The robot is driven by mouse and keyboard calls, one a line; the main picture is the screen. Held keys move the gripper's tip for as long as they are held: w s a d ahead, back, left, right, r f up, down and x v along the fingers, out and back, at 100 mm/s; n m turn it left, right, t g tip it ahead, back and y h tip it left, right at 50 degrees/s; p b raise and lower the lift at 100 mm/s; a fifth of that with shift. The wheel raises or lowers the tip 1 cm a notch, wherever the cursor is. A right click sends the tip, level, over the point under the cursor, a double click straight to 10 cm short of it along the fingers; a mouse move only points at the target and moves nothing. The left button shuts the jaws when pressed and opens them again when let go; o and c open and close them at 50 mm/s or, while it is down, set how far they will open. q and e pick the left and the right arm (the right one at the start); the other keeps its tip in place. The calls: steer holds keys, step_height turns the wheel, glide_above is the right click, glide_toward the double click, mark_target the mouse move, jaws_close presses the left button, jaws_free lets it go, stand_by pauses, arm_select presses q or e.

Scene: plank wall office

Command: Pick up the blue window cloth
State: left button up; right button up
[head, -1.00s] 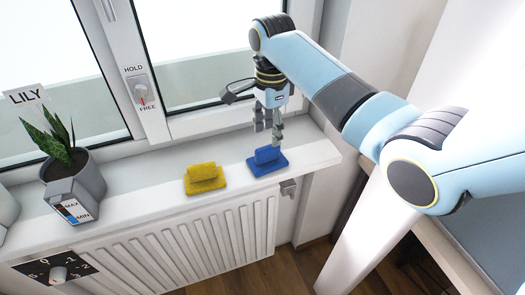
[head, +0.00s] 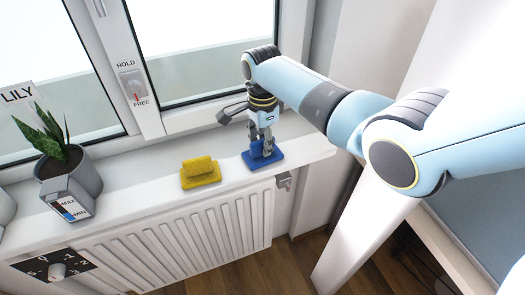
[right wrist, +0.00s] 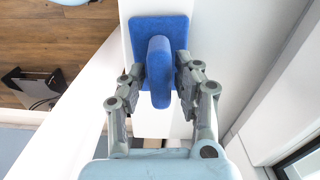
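The blue window cloth (head: 272,158) lies on the white windowsill near its right end, a flat pad with an upright ridge. It also shows in the right wrist view (right wrist: 158,28). My right gripper (head: 262,142) is down at the cloth, pointing downward. In the right wrist view its two fingers (right wrist: 160,72) stand on either side of the ridge, with narrow gaps, so it looks open around it. The cloth still rests on the sill. My left gripper is not in view.
A yellow cloth (head: 200,173) of the same shape lies to the left on the sill (head: 125,180). A potted plant (head: 70,172) stands farther left. The window frame and handle (head: 133,84) rise behind; a radiator (head: 180,240) is below the sill's front edge.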

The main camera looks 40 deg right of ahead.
jaws_close()
steer(key=shift+r, duration=0.1)
